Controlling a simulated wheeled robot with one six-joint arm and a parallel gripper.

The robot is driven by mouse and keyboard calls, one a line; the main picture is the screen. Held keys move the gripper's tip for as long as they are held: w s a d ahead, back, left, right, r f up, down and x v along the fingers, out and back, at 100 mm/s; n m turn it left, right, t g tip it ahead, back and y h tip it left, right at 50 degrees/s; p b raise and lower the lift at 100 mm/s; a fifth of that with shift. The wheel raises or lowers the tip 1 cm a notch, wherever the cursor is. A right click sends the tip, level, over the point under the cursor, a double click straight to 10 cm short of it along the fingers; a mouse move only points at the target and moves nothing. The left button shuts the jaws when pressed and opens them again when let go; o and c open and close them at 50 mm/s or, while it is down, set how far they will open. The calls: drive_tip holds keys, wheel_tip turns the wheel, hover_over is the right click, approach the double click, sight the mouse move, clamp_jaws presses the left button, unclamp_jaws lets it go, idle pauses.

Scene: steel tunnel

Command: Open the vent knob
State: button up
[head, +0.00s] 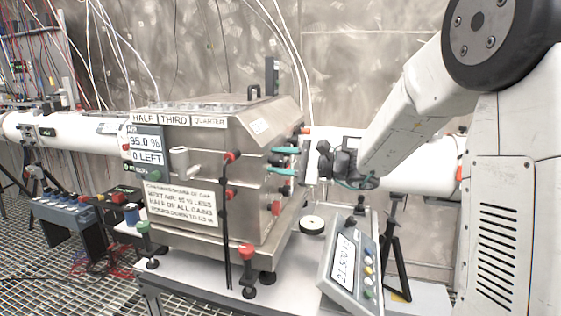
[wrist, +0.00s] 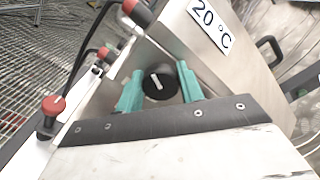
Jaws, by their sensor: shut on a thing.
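A round black knob (wrist: 160,82) with a white pointer line is on the steel box's side face in the wrist view. No label naming it as the vent knob is readable. My gripper (wrist: 160,72) has its two teal fingers on either side of the knob and is shut on it. In the head view my gripper (head: 282,161) reaches from the right to the right side of the steel box (head: 262,185). The white pointer runs nearly along the line away from my wrist, slightly tilted.
Red-capped parts (wrist: 137,12) stick out close to the fingers. A "20 °C" label (wrist: 210,22) is beside them. A tilted display panel (head: 347,265) and a white round disc (head: 312,225) are on the table below my gripper. A black handle (wrist: 270,52) stands at the right.

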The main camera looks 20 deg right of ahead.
drive_tip(key=n, duration=0.4)
drive_tip(key=shift+n, duration=0.4)
drive_tip(key=n, duration=0.4)
drive_tip(key=shift+f, duration=0.15)
drive_tip(key=n, duration=0.5)
drive_tip(key=shift+f+n, duration=0.15)
drive_tip(key=shift+n, duration=2.05)
drive_tip(key=o, duration=1)
drive_tip(key=shift+d, duration=0.1)
